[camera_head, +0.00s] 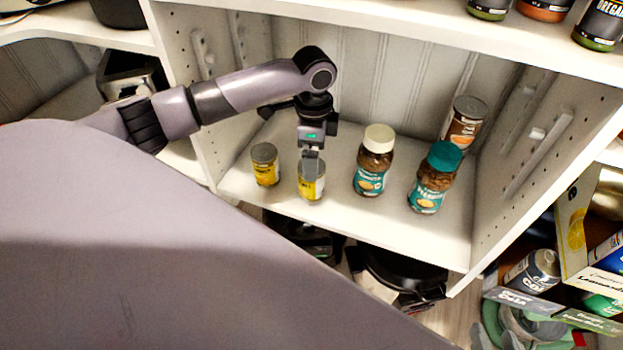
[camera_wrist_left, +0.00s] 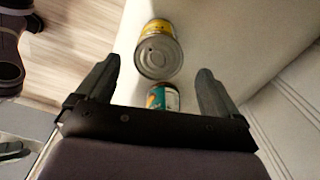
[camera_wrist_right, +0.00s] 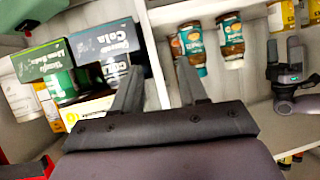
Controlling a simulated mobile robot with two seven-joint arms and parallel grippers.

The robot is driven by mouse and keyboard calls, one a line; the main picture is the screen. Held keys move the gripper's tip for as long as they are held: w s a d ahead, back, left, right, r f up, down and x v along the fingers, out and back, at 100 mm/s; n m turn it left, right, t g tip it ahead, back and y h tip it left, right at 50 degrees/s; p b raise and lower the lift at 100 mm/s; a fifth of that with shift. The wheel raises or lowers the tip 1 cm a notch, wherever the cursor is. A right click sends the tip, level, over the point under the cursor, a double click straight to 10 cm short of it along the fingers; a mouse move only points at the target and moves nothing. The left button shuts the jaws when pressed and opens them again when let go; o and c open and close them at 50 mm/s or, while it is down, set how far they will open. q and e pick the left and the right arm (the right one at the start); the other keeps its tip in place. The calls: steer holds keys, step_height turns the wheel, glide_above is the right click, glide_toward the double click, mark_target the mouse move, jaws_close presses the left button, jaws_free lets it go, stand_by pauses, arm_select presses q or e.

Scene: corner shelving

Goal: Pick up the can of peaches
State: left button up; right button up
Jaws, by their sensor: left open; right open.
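Two yellow-labelled cans with grey lids stand at the shelf's left: a left can (camera_head: 264,165) and a right can (camera_head: 311,187). An orange-brown can (camera_head: 465,122) stands at the back right, partly hidden by a jar. I cannot read which is peaches. My left gripper (camera_head: 311,154) points down over the right yellow can.
A white-capped jar (camera_head: 371,165) and a teal-capped jar (camera_head: 434,180) stand right of the yellow cans. Shelf side walls and the upper shelf (camera_head: 400,20) enclose the space. Boxes (camera_wrist_right: 105,50) sit in a neighbouring compartment. The shelf's front right (camera_head: 440,232) is clear.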

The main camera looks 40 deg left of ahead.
mark_target(310, 192)
arm_select(q)
steer(key=f+b, duration=0.1)
steer(key=f, duration=0.1)
steer(key=f+b, duration=0.1)
steer(key=f, duration=0.1)
steer(key=f+b, duration=0.1)
steer(key=f, duration=0.1)
steer(key=shift+s+a+f, duration=0.1)
steer(key=shift+s+f, duration=0.05)
steer(key=shift+s, duration=0.1)
steer(key=shift+f+b, duration=0.3)
steer(key=shift+f, duration=0.1)
arm_select(e)
steer(key=a, duration=0.1)
steer(key=a+y, duration=0.1)
steer(key=w+a+f, duration=0.1)
steer(key=shift+m+y, duration=0.3)
steer(key=shift+m, duration=0.1)
